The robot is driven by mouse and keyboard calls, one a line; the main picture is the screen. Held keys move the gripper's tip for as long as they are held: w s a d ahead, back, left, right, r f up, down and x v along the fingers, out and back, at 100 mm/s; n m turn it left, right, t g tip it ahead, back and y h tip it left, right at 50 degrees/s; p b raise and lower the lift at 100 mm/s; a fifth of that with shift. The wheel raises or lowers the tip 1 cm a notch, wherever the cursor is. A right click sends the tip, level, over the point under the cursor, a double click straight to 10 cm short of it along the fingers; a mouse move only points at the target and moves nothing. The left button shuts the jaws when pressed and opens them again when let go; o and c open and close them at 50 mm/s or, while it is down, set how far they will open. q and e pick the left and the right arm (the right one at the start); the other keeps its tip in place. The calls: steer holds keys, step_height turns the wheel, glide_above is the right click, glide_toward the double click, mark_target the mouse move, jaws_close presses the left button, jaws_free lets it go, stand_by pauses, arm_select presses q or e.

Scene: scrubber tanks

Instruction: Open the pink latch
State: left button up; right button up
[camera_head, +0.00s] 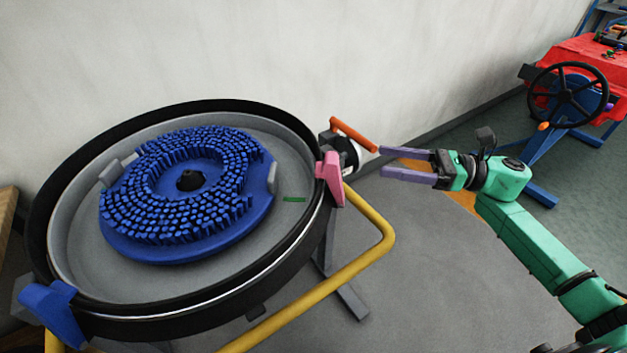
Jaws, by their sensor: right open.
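The pink latch (331,176) sits on the right rim of a round black-and-grey tank (80,240). It stands upright against the rim. My right gripper (385,161) is to the right of the latch, with two purple fingers apart and nothing between them. Its fingertips point left toward the latch, with a clear gap between. A white-and-black part with an orange handle (352,134) is just behind the latch, close to the fingertips. My left gripper is not in view.
A blue disc brush (180,250) lies inside the tank. A blue latch (53,310) is on the front left rim. A yellow tube frame (370,262) runs around the tank's right side. A red machine with a black steering wheel (568,94) stands at the back right. A wall is behind.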

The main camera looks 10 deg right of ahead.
mark_target(317, 167)
steer(key=w+a+p, duration=0.1)
steer(key=a, duration=0.3)
steer(key=w+a+n+g+p, duration=0.1)
steer(key=a, duration=0.4)
steer(key=w+a+n+p, duration=0.1)
steer(key=a+p, duration=0.1)
steer(key=a, duration=0.3)
steer(key=shift+w+a+r+g, duration=0.15)
steer(key=shift+a+r+g, duration=0.05)
steer(key=shift+r+g, duration=0.15)
steer(key=shift+a+f, duration=0.1)
steer(key=shift+a, duration=0.1)
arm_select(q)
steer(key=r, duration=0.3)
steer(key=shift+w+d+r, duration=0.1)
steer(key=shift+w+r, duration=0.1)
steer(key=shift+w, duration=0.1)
arm_select(e)
jaws_close()
